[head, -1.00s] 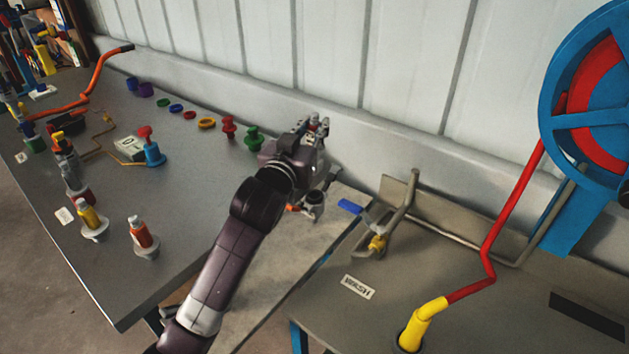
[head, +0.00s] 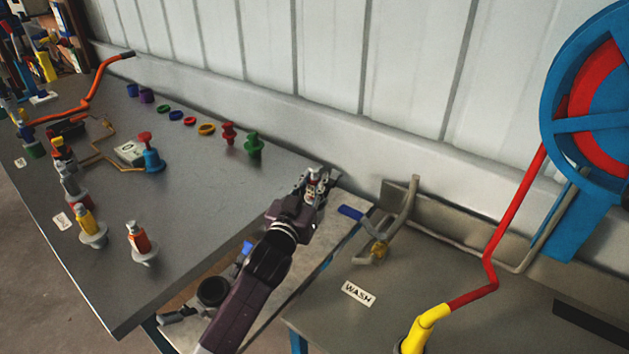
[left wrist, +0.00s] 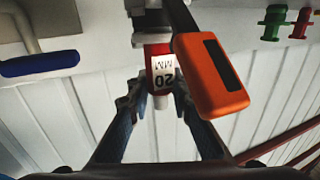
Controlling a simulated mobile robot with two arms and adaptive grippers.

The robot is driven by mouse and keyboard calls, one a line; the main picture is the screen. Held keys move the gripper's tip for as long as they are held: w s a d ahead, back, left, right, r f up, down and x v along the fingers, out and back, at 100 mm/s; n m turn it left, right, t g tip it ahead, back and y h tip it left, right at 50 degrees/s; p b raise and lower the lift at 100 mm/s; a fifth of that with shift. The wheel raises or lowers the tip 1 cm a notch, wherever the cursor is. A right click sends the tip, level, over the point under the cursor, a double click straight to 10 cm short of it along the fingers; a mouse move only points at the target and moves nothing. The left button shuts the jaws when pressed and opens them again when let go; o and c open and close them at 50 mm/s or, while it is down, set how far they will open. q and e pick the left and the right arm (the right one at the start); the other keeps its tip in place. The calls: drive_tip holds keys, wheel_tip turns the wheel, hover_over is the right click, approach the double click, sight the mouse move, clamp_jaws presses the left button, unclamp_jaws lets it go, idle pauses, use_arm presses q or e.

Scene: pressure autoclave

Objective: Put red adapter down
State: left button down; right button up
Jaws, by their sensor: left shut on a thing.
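My left gripper (head: 316,181) is above the narrow gap between the left bench and the wash bench. In the left wrist view its fingers (left wrist: 158,98) are shut on a red piece with a white "20 MM" label (left wrist: 162,70). An orange block with a dark panel (left wrist: 211,75) covers part of its right side; I cannot tell if they are joined. A red spool-shaped adapter (head: 228,133) stands upright on the left bench beside a green one (head: 254,145), apart from the gripper. My right gripper is not in view.
The left bench (head: 200,255) has bare room front right. A blue-handled tap (head: 351,213) is right of the gripper, and a red pipe (head: 505,220) rises beyond. The wall (head: 330,60) is behind.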

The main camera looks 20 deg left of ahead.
use_arm(q)
drive_tip(key=shift+f, duration=0.2)
drive_tip(key=c, duration=1.7)
unclamp_jaws()
drive_tip(key=shift+c, duration=0.2)
drive_tip(key=shift+r, duration=0.25)
drive_tip(key=s+b, duration=0.1)
drive_tip(key=s, duration=1.1)
drive_tip(key=shift+a, duration=0.2)
